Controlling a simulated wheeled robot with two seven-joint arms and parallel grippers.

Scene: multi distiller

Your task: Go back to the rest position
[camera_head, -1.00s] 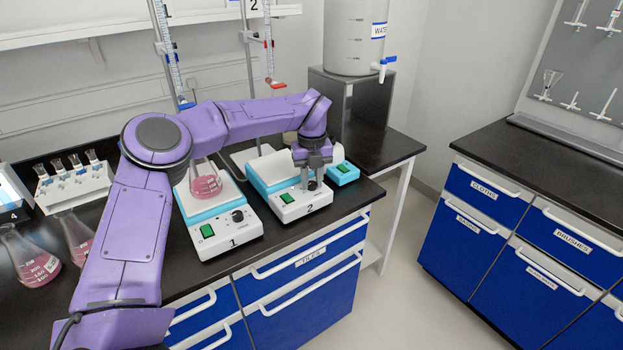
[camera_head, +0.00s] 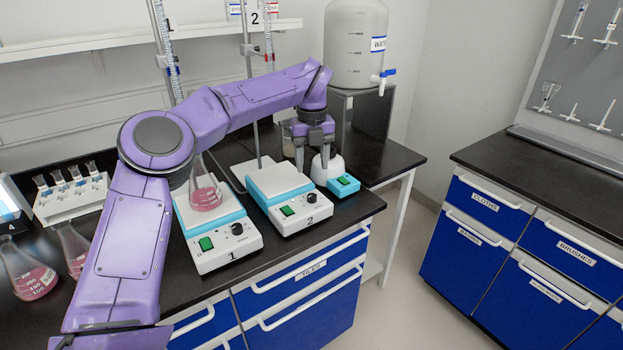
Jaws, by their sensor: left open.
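My left gripper (camera_head: 311,160) is open, with its two fingers pointing down. It is in the air near a small white device with a teal base (camera_head: 333,176), behind and right of stirrer 2 (camera_head: 289,204). I see nothing between the fingers, and I cannot tell how far it is from the device. My left arm reaches in from the left, over the bench. Stirrer 1 (camera_head: 222,233) carries a flask with pink liquid (camera_head: 205,190), partly hidden by my arm. Stirrer 2 has a bare white top. My right gripper is out of view.
A rack of small flasks (camera_head: 72,198) and pink-filled flasks (camera_head: 30,272) stand at the left of the black bench. Burette stands rise behind the stirrers. A water tank (camera_head: 354,45) sits on a grey stand at the back. A second bench (camera_head: 560,170) is at the right, across open floor.

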